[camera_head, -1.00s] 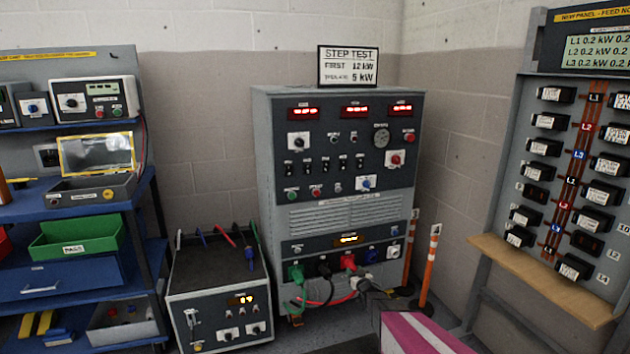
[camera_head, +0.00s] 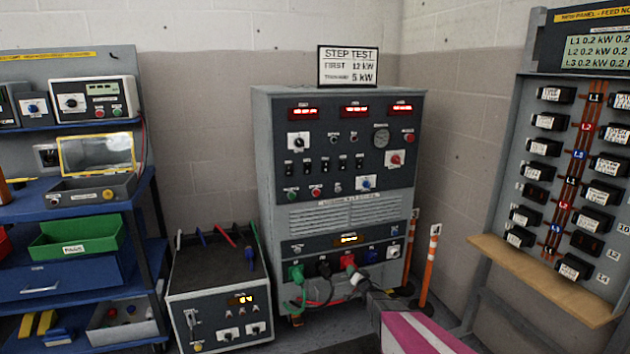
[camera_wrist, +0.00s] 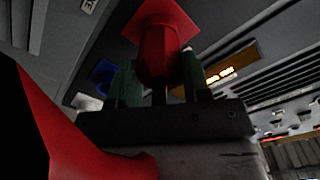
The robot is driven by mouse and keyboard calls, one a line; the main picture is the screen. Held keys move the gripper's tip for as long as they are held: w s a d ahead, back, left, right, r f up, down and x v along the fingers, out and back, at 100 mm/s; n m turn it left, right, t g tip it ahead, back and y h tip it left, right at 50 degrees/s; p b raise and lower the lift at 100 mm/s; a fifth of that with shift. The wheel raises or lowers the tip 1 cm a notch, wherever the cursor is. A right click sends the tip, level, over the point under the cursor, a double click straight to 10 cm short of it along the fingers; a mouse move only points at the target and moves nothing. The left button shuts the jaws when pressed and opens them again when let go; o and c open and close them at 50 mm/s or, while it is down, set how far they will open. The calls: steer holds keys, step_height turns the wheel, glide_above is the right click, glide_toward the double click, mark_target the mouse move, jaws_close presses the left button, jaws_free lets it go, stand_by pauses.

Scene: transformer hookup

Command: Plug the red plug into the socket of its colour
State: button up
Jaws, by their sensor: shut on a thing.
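My gripper (camera_head: 359,279) is low in front of the grey cabinet's socket row. In the wrist view its two dark green fingers (camera_wrist: 161,84) are shut on the red plug (camera_wrist: 158,58), a rounded red body. The red socket (camera_wrist: 150,20) with its square flange lies directly beyond the plug and lines up with it. The plug's front end meets the flange in the picture; how deep it sits I cannot tell. In the head view the red socket (camera_head: 348,261) is partly hidden by the plug and gripper. A red cable (camera_wrist: 85,140) bends across the wrist view's left.
Beside the red socket are a green connector (camera_head: 296,272), a black one (camera_head: 323,268) and a blue socket (camera_head: 371,257). Green and black cables hang below. A smaller box (camera_head: 218,305) stands left.

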steer(key=shift+w+a+f, duration=0.1)
steer(key=shift+w+a, duration=0.15)
steer(key=shift+w, duration=0.35)
steer(key=m, duration=0.4)
steer(key=o, duration=1.4)
steer(key=shift+c, duration=0.2)
steer(key=v, duration=0.6)
steer(key=shift+s+d, duration=0.1)
steer(key=shift+s, duration=0.05)
steer(key=v, duration=1)
steer(key=shift+s, duration=0.3)
